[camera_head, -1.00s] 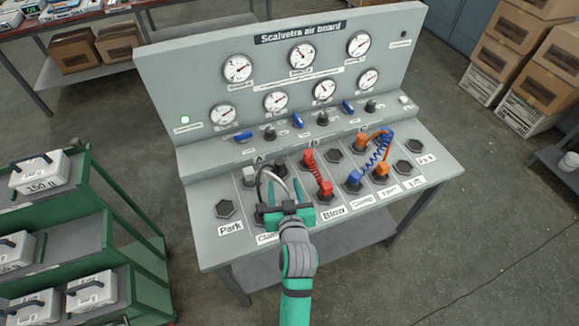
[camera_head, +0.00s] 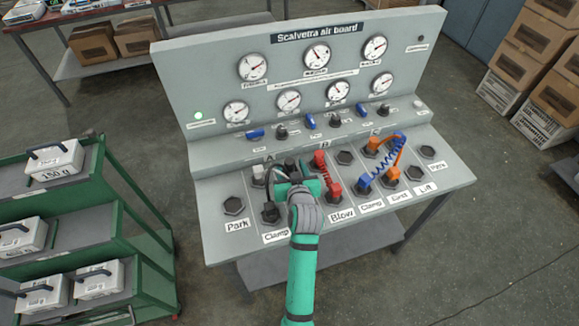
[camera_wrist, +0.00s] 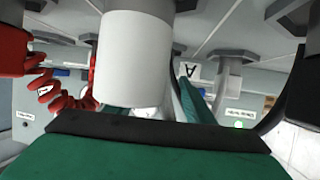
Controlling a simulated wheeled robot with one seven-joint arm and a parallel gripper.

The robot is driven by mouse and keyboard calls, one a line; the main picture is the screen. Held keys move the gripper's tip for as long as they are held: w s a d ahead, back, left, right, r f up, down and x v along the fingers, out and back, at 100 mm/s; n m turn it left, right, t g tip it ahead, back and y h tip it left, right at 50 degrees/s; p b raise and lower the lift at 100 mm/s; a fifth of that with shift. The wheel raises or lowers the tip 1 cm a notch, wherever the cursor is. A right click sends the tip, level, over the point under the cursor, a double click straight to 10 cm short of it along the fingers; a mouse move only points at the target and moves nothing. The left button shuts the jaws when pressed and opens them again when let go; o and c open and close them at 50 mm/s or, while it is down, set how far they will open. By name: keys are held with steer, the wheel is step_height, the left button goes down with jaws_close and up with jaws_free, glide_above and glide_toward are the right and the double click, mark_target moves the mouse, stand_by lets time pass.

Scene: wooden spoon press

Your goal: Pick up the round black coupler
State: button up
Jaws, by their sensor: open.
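A black coupler (camera_head: 270,213) stands at the front of the board, above a "Clamp" label, with a dark hose rising from it. I cannot clearly tell whether it is round. A dark piece also shows at the right edge of the wrist view (camera_wrist: 303,92); it may be the same coupler. My gripper (camera_head: 290,178) is open, just right of and behind the black coupler in the head view. In the wrist view a large white cylinder (camera_wrist: 133,60) stands directly before my gripper.
A red coupler (camera_head: 334,188) with a coiled red hose stands close right of my gripper. A pale grey coupler (camera_head: 258,174) is behind left. Blue (camera_head: 363,184) and orange (camera_head: 391,173) couplers stand further right. The gauge panel (camera_head: 310,85) rises behind. An empty socket (camera_head: 234,206) lies left.

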steer(key=shift+x, duration=1.4)
steer(key=shift+c, duration=0.7)
steer(key=shift+r, duration=0.1)
steer(key=c, duration=1.1)
steer(key=shift+o, duration=0.2)
